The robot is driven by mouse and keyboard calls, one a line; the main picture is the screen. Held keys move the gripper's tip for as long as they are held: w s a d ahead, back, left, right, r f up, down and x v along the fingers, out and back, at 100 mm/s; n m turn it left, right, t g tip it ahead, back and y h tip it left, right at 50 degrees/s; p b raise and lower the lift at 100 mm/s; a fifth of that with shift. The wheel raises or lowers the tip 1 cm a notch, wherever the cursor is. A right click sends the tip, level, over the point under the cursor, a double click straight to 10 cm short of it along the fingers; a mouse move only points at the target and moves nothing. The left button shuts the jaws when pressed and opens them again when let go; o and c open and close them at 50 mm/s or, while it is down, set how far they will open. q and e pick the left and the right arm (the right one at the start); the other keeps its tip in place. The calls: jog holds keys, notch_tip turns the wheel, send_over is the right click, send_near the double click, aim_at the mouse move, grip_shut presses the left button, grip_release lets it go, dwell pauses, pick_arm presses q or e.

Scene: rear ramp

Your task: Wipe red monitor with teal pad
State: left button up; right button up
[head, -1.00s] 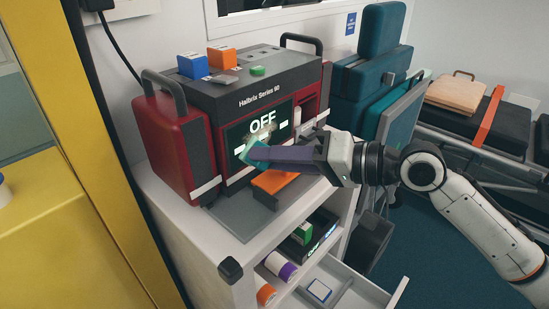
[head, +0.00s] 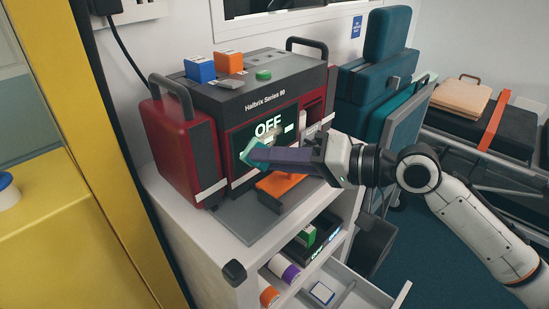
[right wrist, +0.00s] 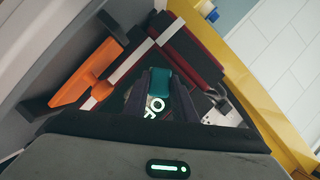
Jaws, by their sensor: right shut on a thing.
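The red monitor (head: 182,141) stands on a white cart, its dark screen (head: 284,120) facing out and reading OFF. It also shows in the right wrist view (right wrist: 196,52). My right gripper (head: 256,156) is shut on the teal pad (head: 249,152) and holds it at the lower left part of the screen. The pad shows between the fingers in the right wrist view (right wrist: 160,80). I cannot tell for certain whether it touches the glass. A dull smear shows on the screen just above the fingers. My left gripper is not in view.
An orange-topped item (head: 279,185) lies on the cart's grey mat (head: 238,220), just below my gripper. Blue (head: 200,69) and orange (head: 229,62) blocks sit on the monitor. An open drawer (head: 345,297) juts out below. Teal cases (head: 372,81) stand to the right.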

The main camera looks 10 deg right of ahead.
jog(key=shift+w+a, duration=0.25)
jog(key=shift+w, duration=0.15)
